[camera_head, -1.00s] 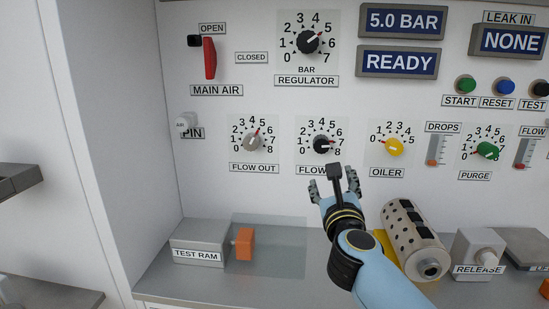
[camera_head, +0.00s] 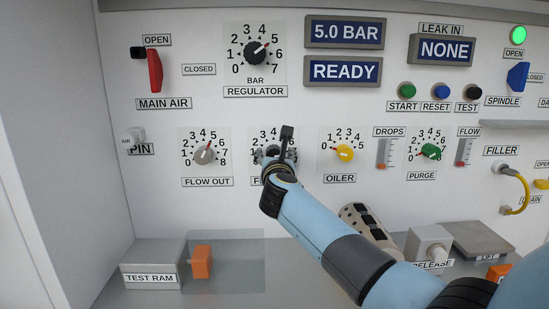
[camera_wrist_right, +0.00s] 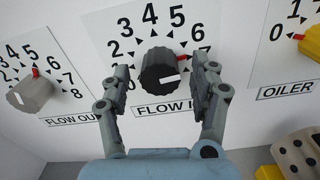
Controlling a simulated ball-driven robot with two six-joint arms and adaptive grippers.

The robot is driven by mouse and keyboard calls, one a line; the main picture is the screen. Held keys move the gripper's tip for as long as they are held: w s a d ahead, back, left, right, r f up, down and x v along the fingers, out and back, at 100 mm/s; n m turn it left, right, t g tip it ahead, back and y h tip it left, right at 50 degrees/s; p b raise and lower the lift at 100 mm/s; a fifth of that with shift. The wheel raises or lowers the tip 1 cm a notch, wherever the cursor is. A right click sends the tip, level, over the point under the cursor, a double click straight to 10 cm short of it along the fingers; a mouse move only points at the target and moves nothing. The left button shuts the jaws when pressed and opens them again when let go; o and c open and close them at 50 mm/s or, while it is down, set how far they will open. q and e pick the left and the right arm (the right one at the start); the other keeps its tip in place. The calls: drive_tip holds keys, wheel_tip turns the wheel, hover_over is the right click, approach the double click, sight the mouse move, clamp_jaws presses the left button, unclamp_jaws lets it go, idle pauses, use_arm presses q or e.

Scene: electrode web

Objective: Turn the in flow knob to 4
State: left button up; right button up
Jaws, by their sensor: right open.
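In the head view the knob (camera_head: 270,152) is mostly hidden behind my right gripper (camera_head: 279,158). In the right wrist view my right gripper (camera_wrist_right: 164,76) is open, one finger on each side of the knob, with small gaps showing. Its label is partly covered. My left gripper is not in view.
The grey flow out knob (camera_head: 206,154) is to the left and the yellow oiler knob (camera_head: 345,154) to the right. The regulator knob (camera_head: 257,54) is above. A test ram block (camera_head: 152,257) and a perforated cylinder (camera_head: 362,217) are on the shelf below.

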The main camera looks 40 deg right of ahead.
drive_tip(key=c, duration=1.1)
drive_tip(key=shift+c, duration=0.2)
drive_tip(key=shift+w+r+n+p, duration=0.1)
drive_tip(key=shift+r+n+p, duration=0.05)
drive_tip(key=shift+n+p, duration=1.2)
drive_tip(key=n+p, duration=0.3)
drive_tip(key=n, duration=0.2)
drive_tip(key=shift+a+n, duration=0.15)
drive_tip(key=shift+n, duration=0.2)
drive_tip(key=n+p, duration=0.2)
drive_tip(key=n, duration=0.3)
drive_tip(key=shift+w+p, duration=0.1)
drive_tip(key=shift+p, duration=0.2)
drive_tip(key=shift+f+n+p, duration=0.25)
drive_tip(key=shift+n+p, duration=0.3)
drive_tip(key=shift+n, duration=1.15)
